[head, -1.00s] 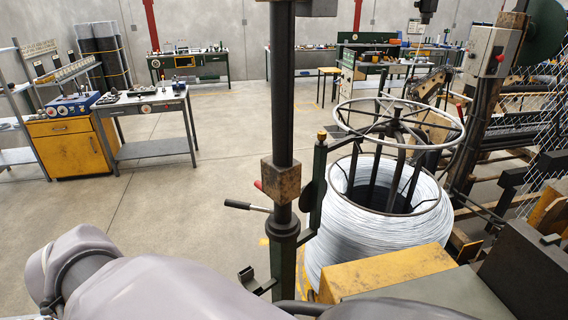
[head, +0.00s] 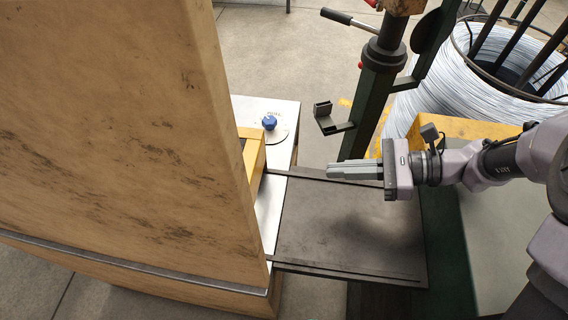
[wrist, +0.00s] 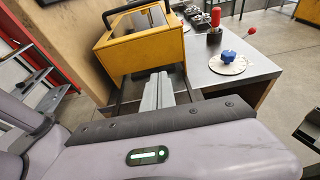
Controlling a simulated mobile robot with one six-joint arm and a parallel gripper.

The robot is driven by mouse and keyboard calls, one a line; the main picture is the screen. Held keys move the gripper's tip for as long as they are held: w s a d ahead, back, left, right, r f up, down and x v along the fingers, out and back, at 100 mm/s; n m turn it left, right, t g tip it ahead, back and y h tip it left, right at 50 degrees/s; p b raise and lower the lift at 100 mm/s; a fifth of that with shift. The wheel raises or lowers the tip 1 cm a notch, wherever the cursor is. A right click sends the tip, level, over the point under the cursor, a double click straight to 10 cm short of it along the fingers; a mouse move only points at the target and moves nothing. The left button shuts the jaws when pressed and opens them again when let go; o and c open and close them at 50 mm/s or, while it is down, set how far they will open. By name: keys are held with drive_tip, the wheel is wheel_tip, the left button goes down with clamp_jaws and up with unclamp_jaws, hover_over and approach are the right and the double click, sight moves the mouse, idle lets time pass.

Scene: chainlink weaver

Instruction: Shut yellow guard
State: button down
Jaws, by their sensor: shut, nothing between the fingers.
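The yellow guard (wrist: 146,42) is a boxy cover with a dark window in its top, in the upper middle of the wrist view. It sits at the far end of dark rails. In the head view only a strip of the guard (head: 252,158) shows beside a large tan panel that hides the rest. My gripper (head: 330,171) is shut and empty, above the flat dark bed (head: 345,225) with rails, to the right of the guard and apart from it. In the wrist view its closed fingers (wrist: 158,88) point toward the guard's front.
A large worn tan panel (head: 110,130) fills the left of the head view. A blue knob (head: 269,122) stands on the metal top beside the guard. A red-topped lever (wrist: 215,20) stands behind it. A green post (head: 372,110) and wire coil (head: 500,80) are beyond the bed.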

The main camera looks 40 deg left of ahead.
sight(259, 169)
drive_tip(key=b+x, duration=0.1)
drive_tip(key=x, duration=0.3)
drive_tip(key=b+x, duration=0.2)
drive_tip(key=x, duration=0.2)
drive_tip(key=b+x, duration=0.2)
drive_tip(key=x, duration=0.2)
drive_tip(key=shift+s+a+r, duration=0.25)
drive_tip(key=shift+s+a, duration=0.05)
drive_tip(key=shift+s, duration=0.1)
drive_tip(key=shift+s+a+r, duration=0.1)
drive_tip(key=shift+s+a, duration=0.1)
drive_tip(key=shift+a, duration=0.2)
